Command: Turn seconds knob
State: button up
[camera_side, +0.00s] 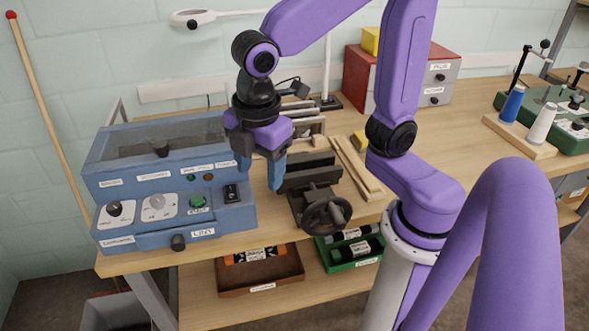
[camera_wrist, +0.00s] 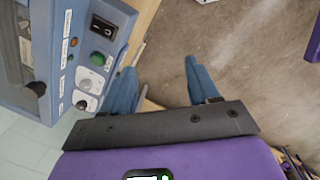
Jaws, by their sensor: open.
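A blue control box (camera_side: 140,180) stands at the left of the bench. Its lower front panel carries a black knob (camera_side: 114,208) on a white dial plate and a grey knob (camera_side: 156,201) on a grey plate. The labels are too small to read, so I cannot tell which is the seconds knob. In the wrist view the grey knob (camera_wrist: 84,85) and the black knob (camera_wrist: 81,104) show left of my fingers. My gripper (camera_side: 260,178) is open and empty, pointing down near the box's right end, apart from both knobs.
A green button (camera_side: 197,201) and black rocker switch (camera_side: 231,193) lie between the knobs and my gripper. A dark vise (camera_side: 312,180) with a handwheel stands close on the right. Another black knob (camera_side: 178,242) sticks out below the panel. Space before the panel is free.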

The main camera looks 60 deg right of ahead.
jog(key=s+d+f+m, duration=0.1)
jog(key=s+d, duration=0.2)
jog(key=s, duration=0.1)
jog(key=shift+s+d+f+m, duration=0.25)
jog(key=shift+s+f+m, duration=0.05)
jog(key=shift+s+m, duration=0.1)
jog(key=s+d+f+m, duration=0.1)
jog(key=s, duration=0.1)
jog(key=s+d, duration=0.2)
jog(key=s+d+f+m+g+y, duration=0.1)
jog(key=s+d, duration=0.1)
jog(key=shift+s+d+f+m, duration=0.1)
jog(key=shift+s+f+m, duration=0.2)
